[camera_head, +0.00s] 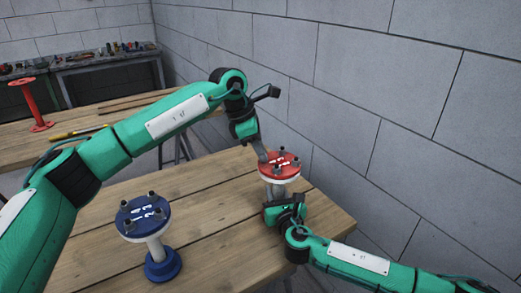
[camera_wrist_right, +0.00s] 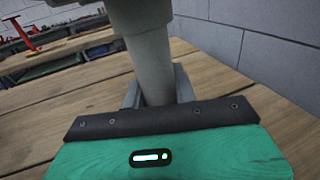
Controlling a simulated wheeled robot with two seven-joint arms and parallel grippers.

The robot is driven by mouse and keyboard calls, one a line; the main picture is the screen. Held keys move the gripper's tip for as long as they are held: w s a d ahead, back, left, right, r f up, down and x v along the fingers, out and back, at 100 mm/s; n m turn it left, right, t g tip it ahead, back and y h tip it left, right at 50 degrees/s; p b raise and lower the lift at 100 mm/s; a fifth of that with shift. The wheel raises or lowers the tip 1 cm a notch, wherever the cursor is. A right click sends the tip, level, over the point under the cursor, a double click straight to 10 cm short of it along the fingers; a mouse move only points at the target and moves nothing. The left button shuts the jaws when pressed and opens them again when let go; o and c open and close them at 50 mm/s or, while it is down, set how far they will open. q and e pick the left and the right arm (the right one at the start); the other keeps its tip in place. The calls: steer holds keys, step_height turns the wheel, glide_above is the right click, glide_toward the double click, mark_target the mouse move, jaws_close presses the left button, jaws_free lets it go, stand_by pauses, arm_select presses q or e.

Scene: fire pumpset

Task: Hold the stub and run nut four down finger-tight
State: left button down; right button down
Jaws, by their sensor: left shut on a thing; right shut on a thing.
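The stub has a red top flange (camera_head: 282,165) with white numbers and several dark nuts or bolts on it. It stands near the right edge of the wooden table. My right gripper (camera_head: 278,194) is shut on the stub's grey pipe below the flange; the pipe (camera_wrist_right: 155,68) rises between its fingers in the right wrist view. My left gripper (camera_head: 264,157) reaches down onto the left side of the flange, shut on a nut there. The nut itself is hidden by the fingers, and its number cannot be read.
A blue-flanged stub (camera_head: 142,216) with several bolts stands upright at the left of the wooden table (camera_head: 215,235). A block wall (camera_head: 360,110) runs close behind on the right. A second table (camera_head: 100,120) holds a red stand (camera_head: 32,100) and a yellow tool (camera_head: 78,132).

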arm_select(q)
steer(key=m, duration=0.1)
steer(key=m+g, duration=0.1)
steer(key=m, duration=0.1)
steer(key=shift+w+m, duration=0.25)
steer(key=shift+m, duration=0.15)
steer(key=m, duration=0.1)
steer(key=m+g, duration=0.1)
steer(key=m, duration=0.1)
steer(key=shift+w+m+g+y, duration=0.15)
steer(key=shift+m+g+y, duration=0.15)
steer(key=shift+y, duration=0.1)
steer(key=m+g, duration=0.1)
steer(key=m, duration=0.2)
steer(key=shift+w+m+y, duration=0.15)
steer(key=shift+m+y, duration=0.15)
steer(key=shift+y, duration=0.1)
steer(key=shift+d+m+g+y, duration=0.1)
steer(key=shift+m+g+y, duration=0.4)
steer(key=shift+m, duration=1.3)
steer(key=c, duration=1.3)
jaws_free()
steer(key=shift+d, duration=0.1)
steer(key=shift+c, duration=0.2)
steer(key=shift+r, duration=0.1)
